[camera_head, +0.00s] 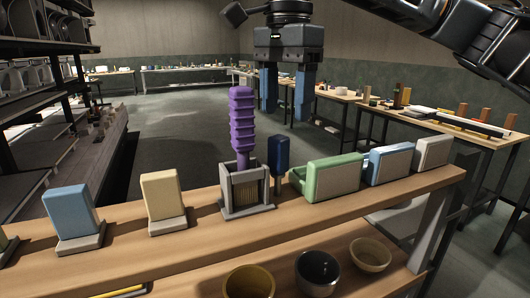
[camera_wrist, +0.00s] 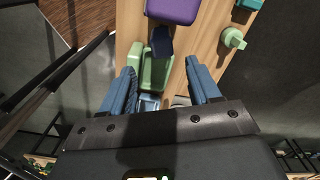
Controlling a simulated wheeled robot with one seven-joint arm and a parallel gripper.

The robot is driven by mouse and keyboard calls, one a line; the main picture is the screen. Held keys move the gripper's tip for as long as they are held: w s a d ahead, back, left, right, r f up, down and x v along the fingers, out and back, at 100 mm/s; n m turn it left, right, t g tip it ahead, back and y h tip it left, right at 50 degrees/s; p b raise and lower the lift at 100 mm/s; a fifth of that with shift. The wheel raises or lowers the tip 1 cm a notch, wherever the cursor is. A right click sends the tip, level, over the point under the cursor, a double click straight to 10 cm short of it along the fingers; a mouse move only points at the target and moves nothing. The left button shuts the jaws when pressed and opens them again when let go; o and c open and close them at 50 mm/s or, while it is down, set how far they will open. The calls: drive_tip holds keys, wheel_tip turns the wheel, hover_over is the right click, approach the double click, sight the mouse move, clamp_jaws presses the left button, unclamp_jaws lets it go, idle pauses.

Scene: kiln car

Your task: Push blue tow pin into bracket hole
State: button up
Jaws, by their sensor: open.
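The dark blue tow pin (camera_head: 279,154) stands upright on the wooden bench, between a grey bracket-like holder (camera_head: 231,203) and a pale green block. Its thinner lower part meets a small base; how deep it sits and any hole there cannot be made out. In the wrist view the pin (camera_wrist: 162,42) shows ahead of the fingers, beside the purple piece. My gripper (camera_head: 287,108) hangs above and apart from the pin, its blue fingers spread and empty. The open fingers also show in the wrist view (camera_wrist: 160,72).
A ribbed purple piece (camera_head: 243,125) rises from the grey holder, close left of the pin. The green block (camera_head: 333,177) is close right. Blue (camera_head: 390,162), white (camera_head: 433,152) and cream (camera_head: 163,200) blocks line the bench. Bowls (camera_head: 370,254) sit on a lower shelf.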

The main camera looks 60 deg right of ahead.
sight(278, 136)
drive_tip(key=shift+w+a+f+p, duration=0.1)
drive_tip(key=shift+a+f+p, duration=0.1)
drive_tip(key=shift+f, duration=1.05)
drive_tip(key=shift+w+a+f+p, duration=0.1)
drive_tip(key=shift+f+p, duration=0.05)
drive_tip(key=shift+f, duration=1.15)
drive_tip(key=shift+w+a+f+p, duration=0.1)
drive_tip(key=shift+a+f+p, duration=0.1)
drive_tip(key=shift+f, duration=1.05)
clamp_jaws()
drive_tip(key=shift+r, duration=0.15)
